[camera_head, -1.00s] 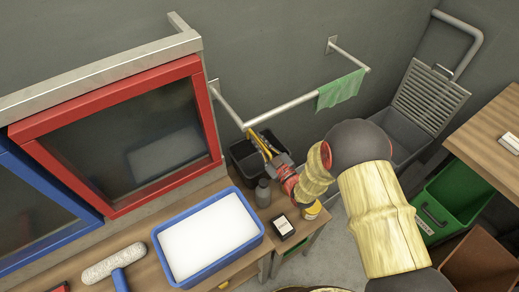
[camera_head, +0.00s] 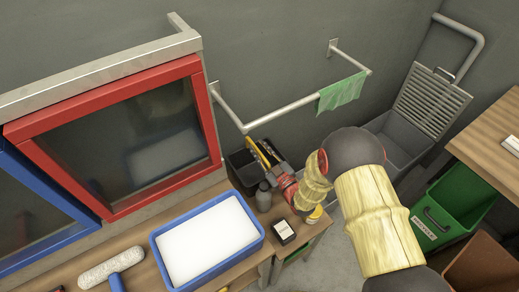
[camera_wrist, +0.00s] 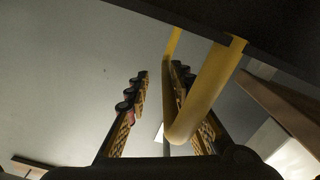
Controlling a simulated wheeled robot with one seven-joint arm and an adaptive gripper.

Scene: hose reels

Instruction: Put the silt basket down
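A black basket, which I take to be the silt basket (camera_head: 240,163), is at the far end of the wooden bench, below the wall rail. My gripper (camera_head: 264,153) is at its right side and hides part of it. In the wrist view a bent yellow handle (camera_wrist: 208,92) comes down from a dark body at the top. My gripper's fingers (camera_wrist: 162,105) stand apart there, with a clear gap between them. The handle overlaps the right finger; no grip on it shows. Whether the basket rests on something is hidden.
A grey bottle (camera_head: 263,196), a small dark box (camera_head: 283,231) and a yellow can (camera_head: 314,214) stand close to my gripper. A blue tray (camera_head: 158,253) with white content is on the bench. A green cloth (camera_head: 341,92) hangs on the rail (camera_head: 285,111). A green bin (camera_head: 455,205) is right.

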